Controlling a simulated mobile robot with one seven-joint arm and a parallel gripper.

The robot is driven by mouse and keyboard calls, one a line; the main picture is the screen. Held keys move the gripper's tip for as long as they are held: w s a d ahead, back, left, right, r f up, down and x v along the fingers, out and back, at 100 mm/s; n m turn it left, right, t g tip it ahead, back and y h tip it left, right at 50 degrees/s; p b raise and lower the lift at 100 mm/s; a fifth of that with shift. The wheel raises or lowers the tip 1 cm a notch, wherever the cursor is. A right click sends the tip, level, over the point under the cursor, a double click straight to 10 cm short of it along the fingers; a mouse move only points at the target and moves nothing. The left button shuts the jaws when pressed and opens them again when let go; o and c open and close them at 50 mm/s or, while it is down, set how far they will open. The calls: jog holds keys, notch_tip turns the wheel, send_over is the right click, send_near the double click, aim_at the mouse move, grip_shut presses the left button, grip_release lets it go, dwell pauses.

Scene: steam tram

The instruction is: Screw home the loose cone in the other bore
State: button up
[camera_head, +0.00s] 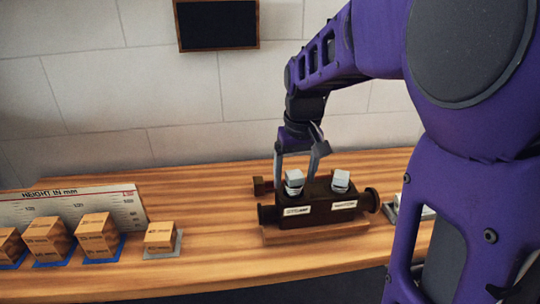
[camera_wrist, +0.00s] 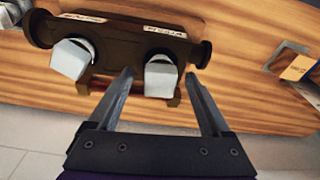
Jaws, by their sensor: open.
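A dark brown block (camera_head: 318,210) with two labels and round end flanges stands on a wooden base. Two pale grey square-headed cones stand in its top: a left cone (camera_head: 294,181) and a right cone (camera_head: 340,180). Both also show in the wrist view, with left and right swapped: the left cone (camera_wrist: 160,78) and the right cone (camera_wrist: 71,60). My gripper (camera_head: 297,172) is open at the left cone. In the wrist view my gripper (camera_wrist: 159,74) has one finger on each side of that cone, with visible gaps. The cones' lower parts are hidden in the block.
A height board (camera_head: 80,207) stands at left, with several wooden cubes on blue pads before it. A single cube (camera_head: 160,236) sits on a grey pad nearer the block. A grey fixture is partly behind my arm at right. The wooden bench front is clear.

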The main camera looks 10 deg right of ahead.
jog(key=shift+f, duration=0.75)
jog(key=shift+w, duration=0.1)
grip_shut()
jog(key=shift+r, duration=0.1)
